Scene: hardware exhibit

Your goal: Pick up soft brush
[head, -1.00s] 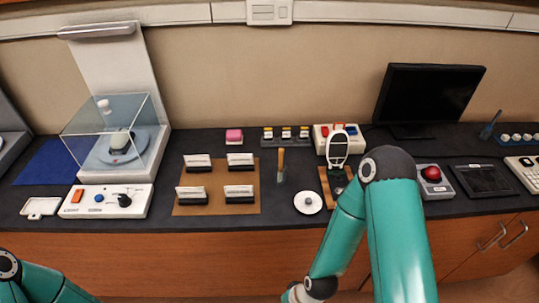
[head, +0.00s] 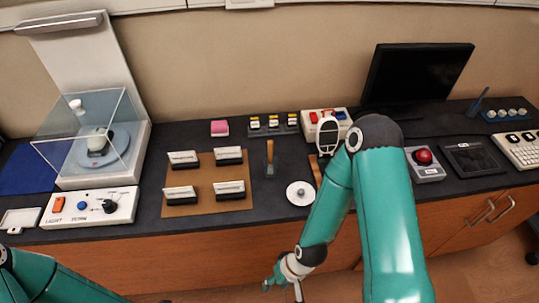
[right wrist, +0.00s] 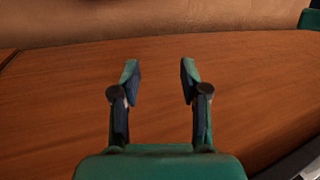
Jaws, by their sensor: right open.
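A small tool with an orange-brown handle (head: 269,153) stands or lies on the dark counter, right of the brown mat; it looks like the soft brush, though its bristle end is too small to make out. My right gripper (head: 283,288) is low at the bottom of the head view, in front of the cabinet and below the counter edge, well apart from the brush. In the right wrist view my right gripper (right wrist: 159,72) is open and empty, facing the wooden cabinet front. My left arm shows at bottom left, but its gripper is out of view.
The brown mat (head: 206,206) holds several label holders. A white disc with a knob (head: 300,193) lies right of the brush. A pink block (head: 219,128) and a row of small samples (head: 273,125) sit behind. A clear case (head: 85,135) stands left.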

